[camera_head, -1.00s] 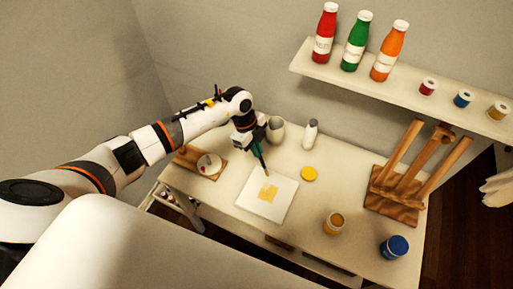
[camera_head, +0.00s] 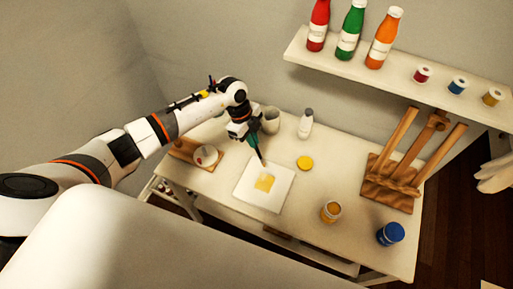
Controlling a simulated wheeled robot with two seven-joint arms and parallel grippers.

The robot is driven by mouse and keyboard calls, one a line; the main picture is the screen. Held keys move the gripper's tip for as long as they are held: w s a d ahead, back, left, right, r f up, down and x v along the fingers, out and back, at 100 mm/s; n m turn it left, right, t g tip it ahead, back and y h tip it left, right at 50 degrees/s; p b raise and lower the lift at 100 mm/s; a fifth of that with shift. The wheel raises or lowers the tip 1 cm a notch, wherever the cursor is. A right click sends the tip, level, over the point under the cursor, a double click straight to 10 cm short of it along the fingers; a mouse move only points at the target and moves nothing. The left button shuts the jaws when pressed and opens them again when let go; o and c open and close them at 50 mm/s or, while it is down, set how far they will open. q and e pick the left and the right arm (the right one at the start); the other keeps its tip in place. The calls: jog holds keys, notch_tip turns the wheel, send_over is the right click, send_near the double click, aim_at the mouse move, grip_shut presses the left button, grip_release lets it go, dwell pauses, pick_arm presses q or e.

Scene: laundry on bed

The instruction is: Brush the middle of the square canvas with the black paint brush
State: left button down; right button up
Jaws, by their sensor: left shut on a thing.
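The square white canvas (camera_head: 252,193) lies flat on the white table, with a yellow paint patch (camera_head: 265,182) near its middle. My left gripper (camera_head: 252,135) is above the canvas's far edge and is shut on the paint brush (camera_head: 259,152). The brush looks dark green to black and slants down to the right, its tip close to the far side of the yellow patch. I cannot tell if the tip touches the canvas. The fingers are partly hidden by the hand. My right gripper is not clearly visible; only a pale shape shows at the right edge.
An open yellow paint jar (camera_head: 331,211), a yellow lid (camera_head: 305,163) and a blue jar (camera_head: 390,234) stand right of the canvas. A grey cup (camera_head: 271,120) and white bottle (camera_head: 306,124) stand behind. A wooden easel (camera_head: 393,185) takes the right side. A shelf (camera_head: 340,67) holds bottles.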

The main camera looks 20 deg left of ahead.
pick_arm(q)
notch_tip(320, 180, down, 6)
jog(key=s+b, duration=0.1)
jog(key=s, duration=0.1)
jog(key=shift+r+b, duration=0.15)
jog(key=shift+b, duration=0.25)
